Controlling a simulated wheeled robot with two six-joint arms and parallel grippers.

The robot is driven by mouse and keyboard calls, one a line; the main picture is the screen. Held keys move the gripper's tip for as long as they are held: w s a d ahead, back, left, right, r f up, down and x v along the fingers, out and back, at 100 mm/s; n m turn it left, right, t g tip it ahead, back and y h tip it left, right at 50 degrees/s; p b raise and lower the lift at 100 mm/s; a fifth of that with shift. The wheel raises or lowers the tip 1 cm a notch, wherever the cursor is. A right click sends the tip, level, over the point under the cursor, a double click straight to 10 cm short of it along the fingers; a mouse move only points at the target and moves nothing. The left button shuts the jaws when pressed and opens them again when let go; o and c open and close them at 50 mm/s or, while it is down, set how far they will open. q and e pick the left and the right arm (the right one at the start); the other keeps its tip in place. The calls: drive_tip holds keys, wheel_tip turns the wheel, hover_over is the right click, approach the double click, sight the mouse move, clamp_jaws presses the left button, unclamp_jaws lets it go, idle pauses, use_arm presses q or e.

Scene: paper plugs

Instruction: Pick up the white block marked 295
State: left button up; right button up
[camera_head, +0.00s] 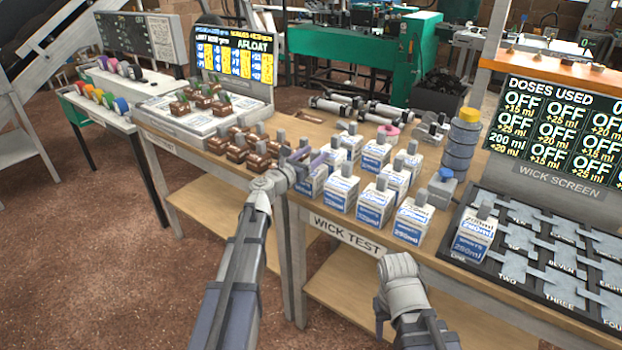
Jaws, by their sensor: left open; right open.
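Several white blocks with blue labels and grey tabs stand on the wooden bench. The labels are small; some seem to read 250ml or 280ml, and I cannot make out a 295. A front block (411,222) stands near the bench edge, and another white block (471,238) stands on the dark board. My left gripper (308,163) is open at the left end of the white blocks, overlapping the leftmost one (311,184); I cannot tell if it touches. My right gripper (398,280) is in front of the bench edge, away from the blocks; its fingers are mostly hidden.
Brown blocks (257,150) with grey tabs stand left of the white blocks. A blue-grey stacked cylinder (461,140) and a pink ring (388,130) are behind them. The dark board (530,262) with grey plates fills the right. Floor in front is free.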

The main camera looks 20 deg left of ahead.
use_arm(q)
drive_tip(key=shift+c, duration=0.3)
clamp_jaws()
idle(1.1)
